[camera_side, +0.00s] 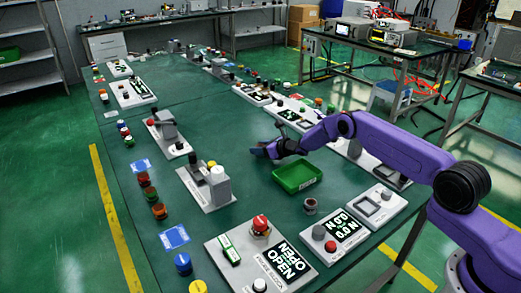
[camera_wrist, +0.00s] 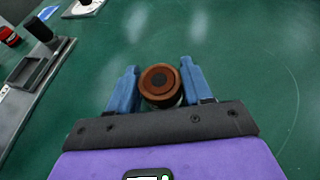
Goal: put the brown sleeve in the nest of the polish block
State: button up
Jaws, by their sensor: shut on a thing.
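The brown sleeve (camera_wrist: 160,82) shows end-on in the wrist view, a round brown piece with a dark centre. My gripper (camera_wrist: 158,88) is shut on it, with one blue finger on each side. In the side view my gripper (camera_side: 262,151) is over the middle of the green table, behind the green tray; the sleeve cannot be made out there. I cannot tell for sure which fixture is the polish block. Grey upright fixtures stand on plates at the left, one nearer (camera_side: 217,183) and one farther (camera_side: 168,128). No nest shows clearly.
A green tray (camera_side: 297,174) lies in front of my gripper. Coloured buttons stand at the left. The table middle is largely clear.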

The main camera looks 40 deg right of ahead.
jog(key=shift+f, duration=0.3)
jog(key=o, duration=1.1)
jog(key=shift+f, duration=0.15)
jog(key=shift+c, duration=0.2)
jog(key=shift+r, duration=0.2)
jog(key=shift+v, duration=6)
jog(key=shift+a, duration=0.1)
